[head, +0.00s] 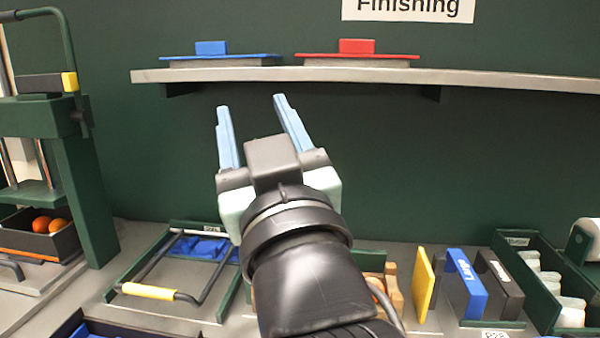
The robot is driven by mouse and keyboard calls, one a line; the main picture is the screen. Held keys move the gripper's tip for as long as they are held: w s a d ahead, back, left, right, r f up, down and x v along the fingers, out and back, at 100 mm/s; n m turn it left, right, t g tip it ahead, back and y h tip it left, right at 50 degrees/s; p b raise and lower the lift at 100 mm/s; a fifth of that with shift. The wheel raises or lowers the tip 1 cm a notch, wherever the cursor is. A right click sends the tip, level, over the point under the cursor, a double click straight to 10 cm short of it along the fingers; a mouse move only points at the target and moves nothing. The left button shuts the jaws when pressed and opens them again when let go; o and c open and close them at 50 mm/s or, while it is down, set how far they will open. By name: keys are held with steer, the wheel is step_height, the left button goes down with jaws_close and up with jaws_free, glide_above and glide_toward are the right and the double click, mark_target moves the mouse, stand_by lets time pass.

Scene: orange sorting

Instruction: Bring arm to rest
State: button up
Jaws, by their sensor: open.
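My gripper (255,122) is raised in the middle of the head view, with its two blue fingers pointing up and apart. It is open, and nothing shows between the fingers. It is held above the work surface and in front of the dark green wall, below the height of the shelf's underside or near it; the exact distance to the wall cannot be told. My arm hides part of the bench behind it.
A grey shelf (480,80) holds a blue lid (220,58) and a red lid (357,57). A green press (60,140) with oranges (50,225) in a dark box stands left. A yellow-handled frame (148,291), a yellow panel (423,285), a blue block (467,285) and a green bin (527,285) stand on the bench.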

steer(key=s+d+r+m+t+h+b, duration=0.1)
steer(key=s+d+r+m+t+h, duration=0.15)
steer(key=s, duration=0.35)
steer(key=s+d+r+m+t+h, duration=0.2)
steer(key=s+r+m+t+h, duration=0.15)
steer(key=s, duration=0.25)
step_height(320, 180, up, 14)
steer(key=w+p, duration=0.1)
steer(key=p, duration=1.2)
steer(key=shift+w+a+f+h, duration=0.15)
steer(key=shift+a+f+h, duration=0.05)
steer(key=shift+f+h, duration=0.1)
